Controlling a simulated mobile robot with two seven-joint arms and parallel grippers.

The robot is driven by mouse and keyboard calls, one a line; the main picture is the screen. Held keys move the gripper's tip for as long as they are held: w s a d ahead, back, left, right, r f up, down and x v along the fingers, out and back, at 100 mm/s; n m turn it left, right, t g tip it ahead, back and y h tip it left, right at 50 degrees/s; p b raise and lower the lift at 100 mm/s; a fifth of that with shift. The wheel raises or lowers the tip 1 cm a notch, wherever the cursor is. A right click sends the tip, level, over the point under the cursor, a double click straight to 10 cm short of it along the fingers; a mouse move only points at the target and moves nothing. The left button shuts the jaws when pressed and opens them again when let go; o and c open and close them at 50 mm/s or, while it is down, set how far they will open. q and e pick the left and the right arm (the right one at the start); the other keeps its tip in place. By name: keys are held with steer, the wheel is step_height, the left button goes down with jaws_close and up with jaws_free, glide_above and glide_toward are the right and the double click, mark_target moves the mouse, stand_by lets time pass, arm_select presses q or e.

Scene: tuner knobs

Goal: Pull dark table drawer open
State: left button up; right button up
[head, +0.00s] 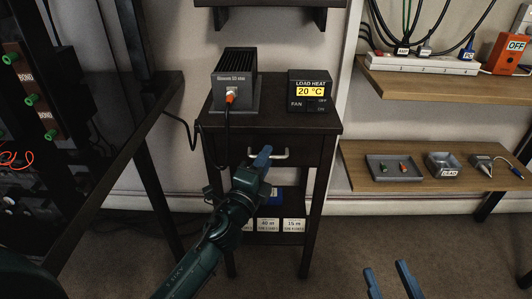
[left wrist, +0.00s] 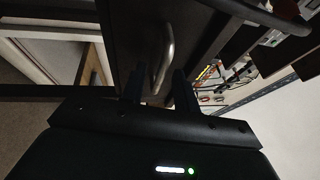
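The dark table (head: 322,126) stands against the wall, and its drawer (head: 310,151) looks closed, with its front flush. The silver bar handle (head: 282,154) is on the drawer front; its left part is hidden by my left gripper (head: 263,159). In the left wrist view the handle (left wrist: 167,50) runs lengthwise, and its lower end lies between the two spread fingers of my left gripper (left wrist: 159,88). The fingers look apart from the handle; contact cannot be told. My right gripper (head: 388,281) is open and empty at the bottom of the head view, away from the table.
On the table top stand a black finned load box (head: 236,88) with a cable and a LOAD HEAT display (head: 310,91). A lower shelf holds labelled boxes (head: 268,225). A dark rack (head: 120,130) stands left; wooden shelves (head: 430,87) are right. The floor before the table is clear.

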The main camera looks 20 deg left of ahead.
arm_select(q)
steer(key=shift+c, duration=0.2)
jaws_close()
stand_by(0.5)
